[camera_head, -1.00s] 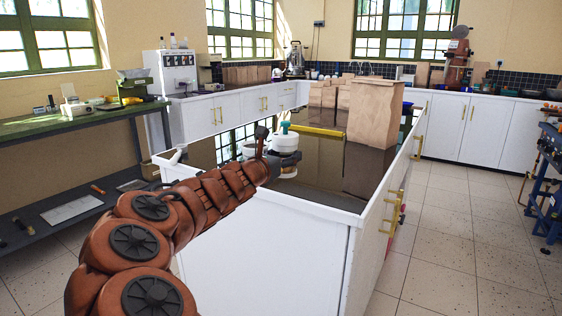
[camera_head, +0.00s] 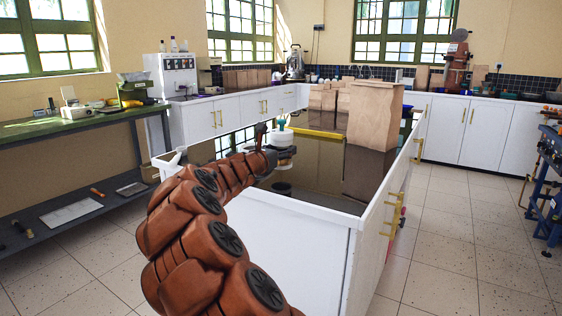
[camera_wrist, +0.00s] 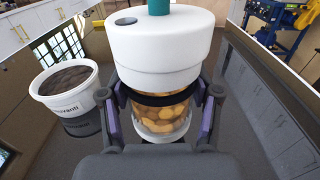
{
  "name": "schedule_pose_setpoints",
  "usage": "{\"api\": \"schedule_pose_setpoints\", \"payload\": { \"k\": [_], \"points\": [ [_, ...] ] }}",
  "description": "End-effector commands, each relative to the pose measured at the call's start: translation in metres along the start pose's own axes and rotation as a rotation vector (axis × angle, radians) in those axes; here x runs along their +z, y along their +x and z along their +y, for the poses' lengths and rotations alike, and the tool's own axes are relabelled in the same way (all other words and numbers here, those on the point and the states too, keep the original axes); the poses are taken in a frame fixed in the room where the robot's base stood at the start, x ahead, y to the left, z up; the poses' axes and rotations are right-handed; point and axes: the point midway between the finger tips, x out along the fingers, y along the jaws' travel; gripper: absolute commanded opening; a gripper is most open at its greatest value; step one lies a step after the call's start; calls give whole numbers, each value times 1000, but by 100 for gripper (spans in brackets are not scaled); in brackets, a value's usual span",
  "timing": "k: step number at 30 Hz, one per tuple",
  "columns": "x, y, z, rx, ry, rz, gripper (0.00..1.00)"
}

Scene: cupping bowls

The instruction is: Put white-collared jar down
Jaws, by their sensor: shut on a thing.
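The white-collared jar (camera_wrist: 160,52) has a wide white collar, a teal top and a clear body with brown, rounded contents. It fills the middle of the wrist view. My gripper (camera_wrist: 162,98) is shut on it, with one finger on each side of the clear body below the collar. In the head view the jar (camera_head: 282,141) is upright at the end of my arm, over the near part of the glossy dark island counter (camera_head: 310,185). It appears raised, with a dark round patch on the counter below it. My gripper partly hides its lower body.
A white lettered tub (camera_wrist: 65,92) with dark contents stands left of the jar on the counter. Brown paper bags (camera_head: 374,115) stand at the right and back of the island, near a yellow strip (camera_head: 318,133). Open counter lies between jar and large bag.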

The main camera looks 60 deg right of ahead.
Motion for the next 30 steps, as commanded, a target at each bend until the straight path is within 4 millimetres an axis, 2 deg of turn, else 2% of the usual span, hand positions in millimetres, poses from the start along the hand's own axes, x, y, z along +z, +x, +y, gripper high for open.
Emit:
{"api": "schedule_pose_setpoints", "payload": {
  "k": [1, 6, 18, 19, 26, 30],
  "points": [
    [-13, 0, 0, -1, -5, 0, 4],
    [-33, 0, 0, -1, -3, 0, 4],
    [-36, -1, 0, 0, -3, 0, 4],
    [-36, -1, 0, 0, -2, 0, 65],
    [-36, -1, 0, 0, -2, 0, 88],
    [-36, -1, 0, 0, -2, 0, 88]
  ]
}}
